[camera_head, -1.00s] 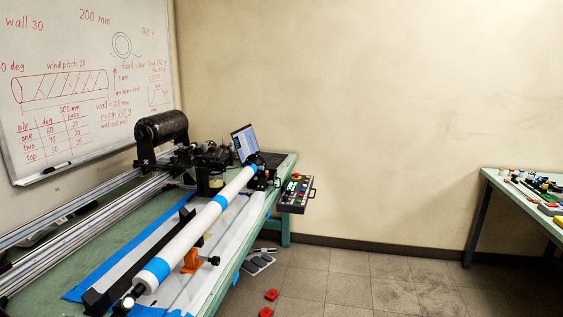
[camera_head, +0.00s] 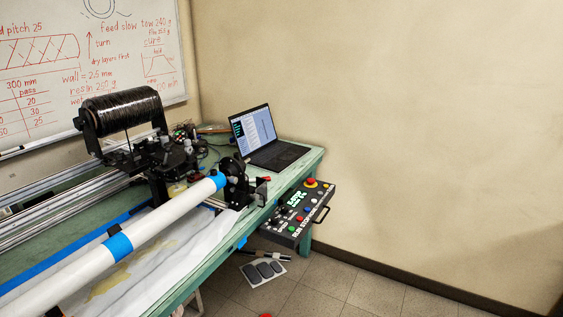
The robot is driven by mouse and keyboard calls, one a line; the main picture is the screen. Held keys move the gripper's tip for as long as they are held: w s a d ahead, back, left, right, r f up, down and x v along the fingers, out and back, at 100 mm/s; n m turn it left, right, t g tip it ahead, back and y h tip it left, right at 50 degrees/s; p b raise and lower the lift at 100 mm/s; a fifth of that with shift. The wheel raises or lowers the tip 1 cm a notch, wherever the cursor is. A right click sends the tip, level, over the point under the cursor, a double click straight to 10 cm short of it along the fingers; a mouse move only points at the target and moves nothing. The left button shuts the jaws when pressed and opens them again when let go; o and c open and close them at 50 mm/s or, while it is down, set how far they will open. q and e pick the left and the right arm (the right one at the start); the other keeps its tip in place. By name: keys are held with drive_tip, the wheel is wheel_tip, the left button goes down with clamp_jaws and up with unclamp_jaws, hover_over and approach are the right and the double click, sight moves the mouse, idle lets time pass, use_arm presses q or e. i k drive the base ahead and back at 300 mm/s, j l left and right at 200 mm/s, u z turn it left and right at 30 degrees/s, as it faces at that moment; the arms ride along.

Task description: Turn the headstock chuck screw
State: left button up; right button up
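The headstock chuck (camera_head: 236,182) is a dark round part at the far end of the winder on the green table. It holds the end of a long white tube (camera_head: 155,226) with blue tape bands. A small bracket with a red-tipped part (camera_head: 265,180) stands at its right side. The chuck screw itself is too small to make out. Neither of my grippers is in view.
A black tow spool (camera_head: 120,110) stands behind the tube on a carriage. An open laptop (camera_head: 262,138) sits at the table's back corner. A control box (camera_head: 300,213) with buttons hangs off the table's right edge (camera_head: 208,272).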

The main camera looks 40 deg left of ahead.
sight(233, 179)
drive_tip(key=i+u, duration=0.3)
drive_tip(key=i, duration=0.15)
drive_tip(key=i+l+u, duration=0.15)
drive_tip(key=i+u, duration=0.15)
drive_tip(key=i, duration=0.15)
drive_tip(key=i+l+u, duration=0.65)
drive_tip(key=i, duration=0.15)
drive_tip(key=j, duration=0.05)
